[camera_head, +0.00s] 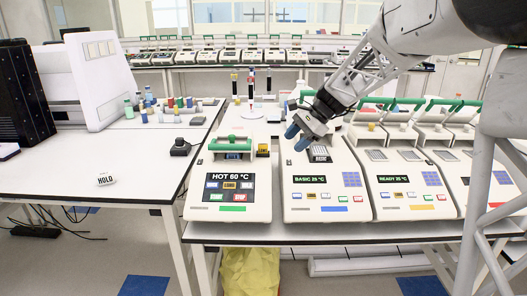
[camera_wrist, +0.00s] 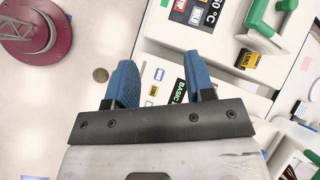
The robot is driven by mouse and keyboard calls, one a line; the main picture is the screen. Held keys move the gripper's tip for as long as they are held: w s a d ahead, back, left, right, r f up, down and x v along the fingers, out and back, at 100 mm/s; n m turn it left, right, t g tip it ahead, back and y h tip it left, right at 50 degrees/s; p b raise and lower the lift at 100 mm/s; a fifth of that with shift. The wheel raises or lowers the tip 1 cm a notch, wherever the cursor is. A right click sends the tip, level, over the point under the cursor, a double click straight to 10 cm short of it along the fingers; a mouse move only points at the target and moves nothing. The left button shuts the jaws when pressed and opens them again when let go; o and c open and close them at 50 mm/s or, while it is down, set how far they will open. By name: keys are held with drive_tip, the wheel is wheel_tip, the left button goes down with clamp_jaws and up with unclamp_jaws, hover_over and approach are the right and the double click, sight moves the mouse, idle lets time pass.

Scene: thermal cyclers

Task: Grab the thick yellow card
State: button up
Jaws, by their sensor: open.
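A small yellow block with dark lettering, which looks like the thick yellow card (camera_head: 263,150), sits on the right upper side of the HOT 60 °C cycler (camera_head: 200,207), beside its green-handled lid. In the wrist view the yellow card (camera_wrist: 248,61) shows to the right of the fingers, next to the green handle (camera_wrist: 265,20). My gripper (camera_head: 297,137) has blue fingertips. It is over the upper left part of the BASIC cycler (camera_head: 291,208), to the right of the card and apart from it. In the wrist view my gripper (camera_wrist: 160,72) is open, with nothing between its fingers.
The READY cycler (camera_head: 395,205) and others stand to the right with green lids raised. Several vials (camera_head: 165,108) and a HOLD sign (camera_head: 106,179) are on the left table. Slim bottles (camera_head: 251,85) stand behind the HOT cycler. A yellow bag (camera_head: 250,272) is below the table.

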drive_tip(key=w+a+f+m+y, duration=0.1)
drive_tip(key=w+f+m+y, duration=0.15)
drive_tip(key=w, duration=0.55)
drive_tip(key=w+a+f+m+y, duration=0.1)
drive_tip(key=w+a+f, duration=0.15)
drive_tip(key=w, duration=0.55)
drive_tip(key=m+y, duration=0.3)
drive_tip(key=m, duration=0.1)
approach(263, 150)
drive_tip(key=a+r, duration=0.2)
drive_tip(key=a, duration=0.1)
drive_tip(key=shift+w+n+h, duration=0.25)
drive_tip(key=shift+w, duration=0.05)
drive_tip(key=shift+x, duration=1.25)
drive_tip(key=shift+a+f, duration=0.1)
drive_tip(key=shift+x, duration=2.5)
drive_tip(key=shift+w, duration=0.15)
drive_tip(key=shift+c, duration=0.5)
